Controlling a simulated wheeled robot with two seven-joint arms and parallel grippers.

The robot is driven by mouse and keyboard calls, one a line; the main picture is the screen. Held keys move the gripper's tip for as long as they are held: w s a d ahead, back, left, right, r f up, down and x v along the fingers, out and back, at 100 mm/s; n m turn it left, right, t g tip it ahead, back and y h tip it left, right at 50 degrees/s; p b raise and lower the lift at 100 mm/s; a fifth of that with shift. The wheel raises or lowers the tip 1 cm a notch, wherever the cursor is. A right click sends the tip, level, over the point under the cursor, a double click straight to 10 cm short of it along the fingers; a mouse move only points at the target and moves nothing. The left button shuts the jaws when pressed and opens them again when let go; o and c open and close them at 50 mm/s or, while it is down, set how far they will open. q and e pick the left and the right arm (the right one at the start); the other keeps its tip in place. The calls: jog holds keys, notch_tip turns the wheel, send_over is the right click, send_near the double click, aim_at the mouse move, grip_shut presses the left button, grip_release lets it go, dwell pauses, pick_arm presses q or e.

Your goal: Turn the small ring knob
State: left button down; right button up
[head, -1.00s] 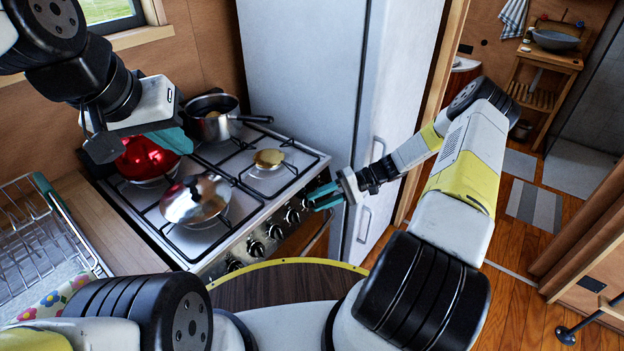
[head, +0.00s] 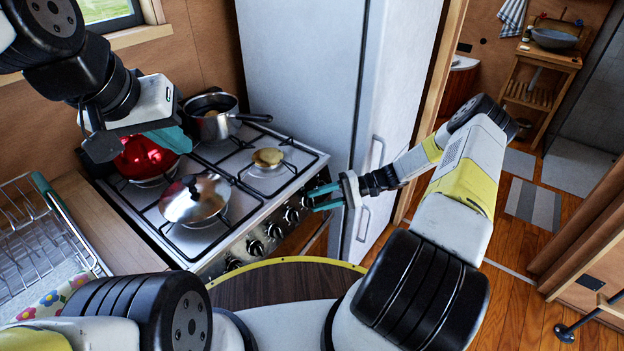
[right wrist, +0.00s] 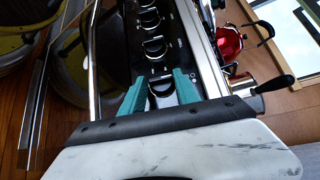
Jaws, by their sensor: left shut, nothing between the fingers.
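The stove (head: 215,258) has a row of black knobs along its front panel. The knob at the right end (head: 304,201) is beside my right gripper's fingertips. My right gripper (head: 312,199) is at the right end of the panel, its teal fingers apart. In the right wrist view a dark knob (right wrist: 161,88) shows between the two fingers of my right gripper (right wrist: 160,80); whether they touch it I cannot tell. My left gripper (head: 172,140) is shut and empty above the red pot.
A red pot (head: 146,160), a saucepan (head: 212,126) and a lidded silver pan (head: 194,204) stand on the other rings. The tall fridge (head: 300,80) is close behind my right gripper. A dish rack (head: 35,235) is at the left. Wooden floor is open to the right.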

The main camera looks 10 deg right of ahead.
jog(key=shift+o, duration=1.2)
jog(key=shift+d, duration=0.1)
jog(key=v, duration=0.7)
jog(key=shift+d, duration=0.3)
jog(key=shift+r, duration=0.1)
